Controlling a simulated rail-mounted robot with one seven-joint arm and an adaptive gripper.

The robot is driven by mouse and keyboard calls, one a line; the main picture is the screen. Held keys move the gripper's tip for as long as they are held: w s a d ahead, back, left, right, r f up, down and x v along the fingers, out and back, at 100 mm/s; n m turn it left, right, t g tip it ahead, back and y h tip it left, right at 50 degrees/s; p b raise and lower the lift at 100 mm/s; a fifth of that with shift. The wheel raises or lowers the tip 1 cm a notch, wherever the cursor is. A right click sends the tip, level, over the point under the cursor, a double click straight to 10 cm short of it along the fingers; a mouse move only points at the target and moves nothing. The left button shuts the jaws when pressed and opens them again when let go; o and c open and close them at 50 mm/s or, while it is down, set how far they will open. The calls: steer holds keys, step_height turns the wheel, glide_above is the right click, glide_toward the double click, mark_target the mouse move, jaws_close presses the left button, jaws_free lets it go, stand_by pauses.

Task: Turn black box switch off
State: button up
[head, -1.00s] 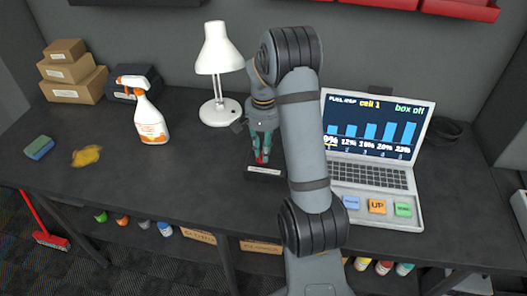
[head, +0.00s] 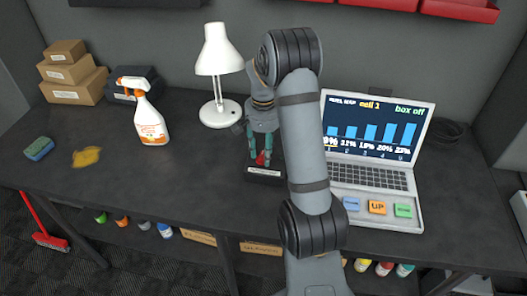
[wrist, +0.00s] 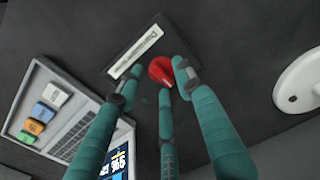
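The black box (head: 265,175) sits on the bench left of the laptop, with a white label along its edge. Its red switch knob (wrist: 161,71) stands on top and also shows between my fingers in the head view (head: 261,158). My gripper (wrist: 160,78) has three teal fingers pointing down around the knob. The fingers are spread, with a visible gap to the knob on the left; on the right a fingertip is very close to it, and contact is unclear. The laptop screen (head: 373,125) reads "box off" at its top right.
A white lamp (head: 219,70) stands just behind and left of the box. The laptop keyboard (head: 368,177) and coloured buttons (head: 377,207) are on the right. The bench front-left is clear.

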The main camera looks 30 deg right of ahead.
mark_target(263, 155)
step_height(263, 155, up, 12)
stand_by(0.7)
steer(key=shift+f, duration=0.1)
step_height(263, 155, down, 12)
steer(key=shift+r, duration=0.1)
stand_by(0.6)
stand_by(0.4)
